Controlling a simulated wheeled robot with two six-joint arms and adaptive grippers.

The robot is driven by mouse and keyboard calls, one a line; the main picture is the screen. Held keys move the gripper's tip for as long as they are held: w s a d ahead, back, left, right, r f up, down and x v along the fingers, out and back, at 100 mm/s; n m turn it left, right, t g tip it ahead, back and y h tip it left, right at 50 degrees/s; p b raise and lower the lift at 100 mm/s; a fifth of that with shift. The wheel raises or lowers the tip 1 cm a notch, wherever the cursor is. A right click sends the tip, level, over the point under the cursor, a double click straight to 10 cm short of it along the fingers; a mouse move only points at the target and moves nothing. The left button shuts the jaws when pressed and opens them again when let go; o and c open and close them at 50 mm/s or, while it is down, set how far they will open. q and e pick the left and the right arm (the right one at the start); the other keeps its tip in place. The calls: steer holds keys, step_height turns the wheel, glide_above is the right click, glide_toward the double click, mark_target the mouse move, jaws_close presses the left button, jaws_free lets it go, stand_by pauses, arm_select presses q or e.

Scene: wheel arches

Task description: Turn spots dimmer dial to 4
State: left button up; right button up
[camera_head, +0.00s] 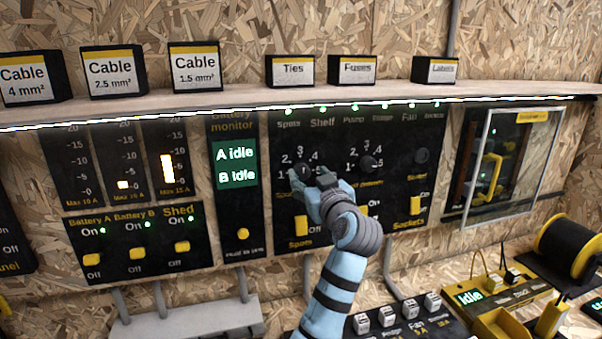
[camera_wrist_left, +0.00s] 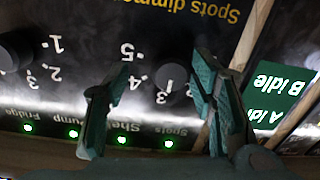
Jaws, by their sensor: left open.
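The spots dimmer dial (camera_head: 302,170) is a dark round knob on the black panel, with numbers 1 to 5 around it. My left gripper (camera_head: 315,178) is at this dial in the head view and partly covers it. In the left wrist view, which is upside down, the dial (camera_wrist_left: 173,79) lies between the two spread fingers of my left gripper (camera_wrist_left: 160,75). The fingers look apart from it. A light mark on the dial seems to point near 3. The 3, 4 and 5 show; the right finger hides the low numbers. My right gripper is not in view.
A second dial (camera_head: 370,163) sits to the right on the panel. Yellow switches, such as the spots switch (camera_head: 301,225), lie below. The battery monitor screen (camera_head: 236,164) is to the left. A wooden shelf (camera_head: 240,100) with labelled boxes runs above.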

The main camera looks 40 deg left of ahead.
arm_select(q)
steer(key=shift+w+a, duration=0.1)
steer(key=shift+a, duration=0.15)
steer(key=shift+s+a+r, duration=0.15)
steer(key=shift+s+a, duration=0.1)
steer(key=shift+s, duration=0.15)
steer(key=shift+a, duration=0.15)
steer(key=c, duration=1.1)
steer(key=shift+c, duration=0.2)
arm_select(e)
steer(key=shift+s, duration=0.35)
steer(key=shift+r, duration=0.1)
